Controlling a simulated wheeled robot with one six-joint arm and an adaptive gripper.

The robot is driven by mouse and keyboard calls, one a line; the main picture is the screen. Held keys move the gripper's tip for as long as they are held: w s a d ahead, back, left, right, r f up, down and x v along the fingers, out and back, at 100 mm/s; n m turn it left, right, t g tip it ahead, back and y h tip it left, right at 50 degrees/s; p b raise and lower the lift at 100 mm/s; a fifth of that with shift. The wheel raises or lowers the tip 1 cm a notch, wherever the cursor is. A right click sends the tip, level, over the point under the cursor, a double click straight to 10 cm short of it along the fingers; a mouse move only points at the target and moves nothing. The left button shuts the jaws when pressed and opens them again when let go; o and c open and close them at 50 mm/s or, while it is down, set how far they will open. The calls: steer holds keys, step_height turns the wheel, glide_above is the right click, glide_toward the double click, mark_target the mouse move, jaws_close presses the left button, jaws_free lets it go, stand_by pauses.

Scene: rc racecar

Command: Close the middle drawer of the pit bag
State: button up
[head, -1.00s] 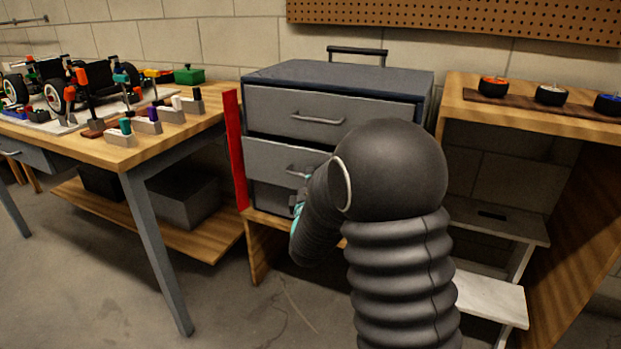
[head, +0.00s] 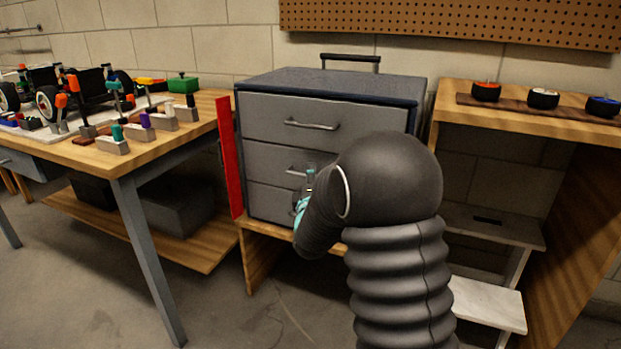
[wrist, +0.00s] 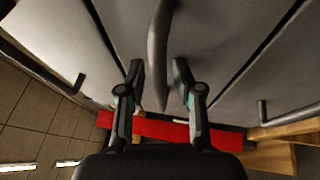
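The pit bag is a grey three-drawer cabinet with a dark top (head: 335,84). Its middle drawer (head: 268,160) looks level with the top drawer (head: 270,117) and the bottom drawer (head: 268,203). My gripper (head: 306,188) is at the middle drawer's front, partly hidden by my arm in the head view. In the wrist view my gripper (wrist: 157,72) is open. Its fingers stand apart on either side of the middle drawer handle (wrist: 158,45), close to the drawer face. I cannot tell whether they touch it.
A red upright strip (head: 229,158) stands along the cabinet's left side. A workbench (head: 150,151) with a model car and small parts is at left. A wooden shelf unit (head: 447,103) with wheels on top and a step stool (head: 485,302) are at right.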

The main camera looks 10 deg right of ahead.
steer(key=v, duration=1.2)
stand_by(0.4)
